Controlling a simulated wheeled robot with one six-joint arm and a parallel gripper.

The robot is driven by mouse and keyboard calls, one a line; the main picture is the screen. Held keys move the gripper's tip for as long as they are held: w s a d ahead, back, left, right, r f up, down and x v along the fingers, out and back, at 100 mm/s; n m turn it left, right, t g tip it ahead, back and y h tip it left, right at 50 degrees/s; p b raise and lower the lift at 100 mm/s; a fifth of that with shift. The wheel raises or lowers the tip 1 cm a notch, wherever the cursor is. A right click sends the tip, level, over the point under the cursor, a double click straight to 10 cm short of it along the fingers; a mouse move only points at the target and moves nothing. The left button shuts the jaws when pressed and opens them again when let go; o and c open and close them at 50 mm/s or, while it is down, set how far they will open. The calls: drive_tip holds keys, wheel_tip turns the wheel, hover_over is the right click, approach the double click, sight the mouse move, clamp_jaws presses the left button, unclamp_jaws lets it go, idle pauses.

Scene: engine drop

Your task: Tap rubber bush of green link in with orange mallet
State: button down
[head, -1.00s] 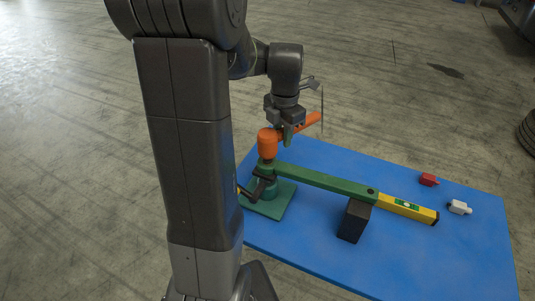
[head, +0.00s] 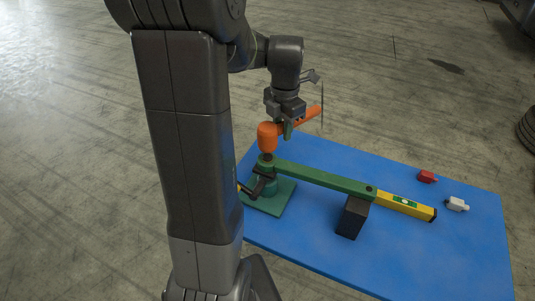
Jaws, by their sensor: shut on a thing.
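My gripper (head: 288,128) is shut on the handle of the orange mallet (head: 268,137). The mallet's head hangs over the left end of the green link (head: 318,177), right above its eye. A dark piece, likely the rubber bush (head: 267,156), shows just under the head. I cannot tell whether the head touches it. The link's left end sits on a green stand (head: 268,205) with a dark clamp (head: 258,186). The link's right end rests over a black block (head: 352,217).
A red connector (head: 427,176) and a white connector (head: 457,204) lie on the blue mat (head: 300,250) at the right.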

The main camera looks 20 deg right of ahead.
drive_tip(key=shift+f+b, duration=0.35)
drive_tip(key=shift+f, duration=0.3)
idle(0.5)
wheel_tip(320, 180, up, 5)
drive_tip(key=p, duration=0.4)
idle(0.5)
